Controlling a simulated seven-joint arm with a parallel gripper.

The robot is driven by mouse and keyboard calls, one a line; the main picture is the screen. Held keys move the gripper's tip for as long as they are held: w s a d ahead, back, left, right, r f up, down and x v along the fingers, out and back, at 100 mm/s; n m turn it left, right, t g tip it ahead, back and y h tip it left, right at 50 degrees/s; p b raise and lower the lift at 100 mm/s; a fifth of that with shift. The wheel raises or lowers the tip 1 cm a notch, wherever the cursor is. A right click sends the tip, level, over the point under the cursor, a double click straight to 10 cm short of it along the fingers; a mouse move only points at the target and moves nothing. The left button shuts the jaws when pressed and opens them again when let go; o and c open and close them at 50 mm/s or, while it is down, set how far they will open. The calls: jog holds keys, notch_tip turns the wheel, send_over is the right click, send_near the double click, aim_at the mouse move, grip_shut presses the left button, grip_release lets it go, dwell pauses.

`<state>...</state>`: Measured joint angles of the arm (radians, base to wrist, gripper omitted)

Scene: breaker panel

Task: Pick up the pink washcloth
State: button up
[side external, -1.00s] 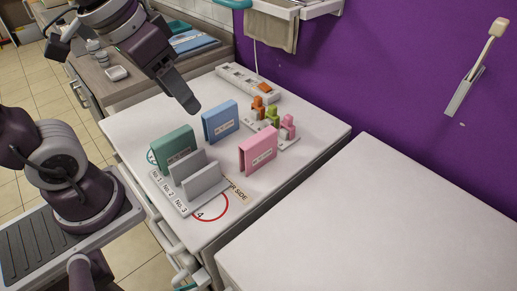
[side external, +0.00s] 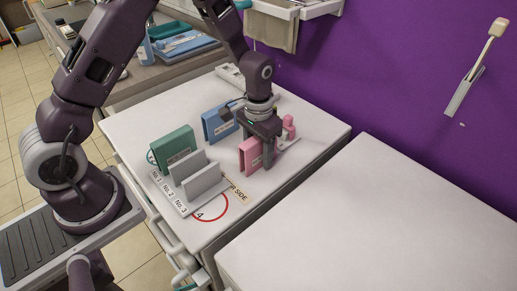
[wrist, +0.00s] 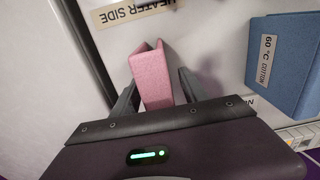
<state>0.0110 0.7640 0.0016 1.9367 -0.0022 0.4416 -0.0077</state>
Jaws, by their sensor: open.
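The pink washcloth (side external: 248,158) stands upright like a folded block on the white table, right of the grey slotted rack. In the wrist view the pink washcloth (wrist: 152,78) lies between my two open fingers. My gripper (side external: 262,150) points down over it, with one finger on each side; it also shows in the wrist view (wrist: 158,92). A gap shows beside the right finger; I cannot tell whether the left finger touches. The gripper hides part of the cloth in the side view.
A blue cloth (side external: 219,124) stands close behind my gripper. A green cloth (side external: 174,148) stands by the grey rack (side external: 205,178), which has No. 1 to No. 3 labels. A power strip (side external: 230,76) lies at the back. The white counter (side external: 390,220) on the right is clear.

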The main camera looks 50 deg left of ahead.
jog(key=shift+f, duration=0.15)
jog(key=shift+c, duration=0.4)
grip_shut()
